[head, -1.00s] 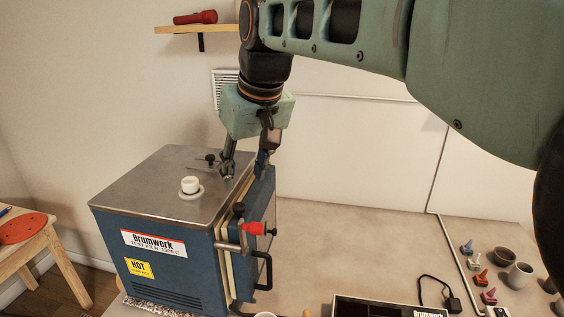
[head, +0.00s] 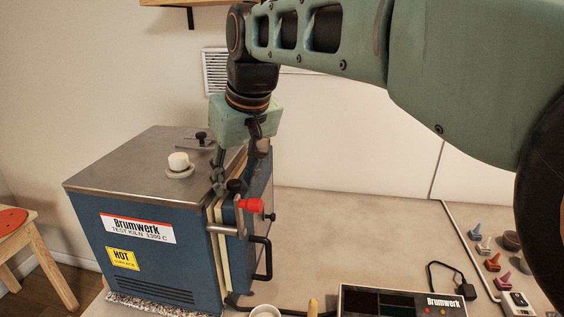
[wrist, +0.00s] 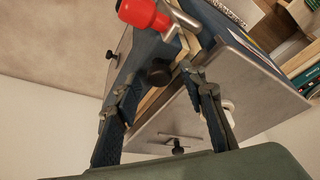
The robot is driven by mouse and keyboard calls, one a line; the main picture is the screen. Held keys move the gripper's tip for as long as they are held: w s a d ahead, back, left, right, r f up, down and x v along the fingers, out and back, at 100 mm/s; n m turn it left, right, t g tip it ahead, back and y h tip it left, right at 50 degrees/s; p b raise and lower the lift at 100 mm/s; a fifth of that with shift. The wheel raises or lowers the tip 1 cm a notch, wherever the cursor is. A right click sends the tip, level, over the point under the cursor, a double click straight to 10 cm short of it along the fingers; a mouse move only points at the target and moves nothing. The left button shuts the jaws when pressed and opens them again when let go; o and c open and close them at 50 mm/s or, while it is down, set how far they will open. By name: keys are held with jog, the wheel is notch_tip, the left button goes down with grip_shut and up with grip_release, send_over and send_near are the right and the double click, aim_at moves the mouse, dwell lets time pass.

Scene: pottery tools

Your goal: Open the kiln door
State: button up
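The blue kiln (head: 150,262) with a grey metal top stands on the table. Its door (head: 262,182) is on the right side, lying close against the body along a cream seam; I cannot tell whether it is fully shut. A latch with a red grip (head: 249,206) sits at the door's front edge, also seen in the wrist view (wrist: 143,14). A black handle (head: 264,258) is below it. My gripper (head: 230,187) is open above the latch, pointing down. In the wrist view its fingers (wrist: 160,88) are spread beside a black knob (wrist: 158,72), apparently empty.
A controller box (head: 400,303) and another cup (head: 265,312) are at the front. Table right of the door (head: 340,230) is clear.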

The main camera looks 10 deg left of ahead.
jog(key=shift+c, duration=0.2)
grip_shut()
jog(key=shift+d, duration=0.15)
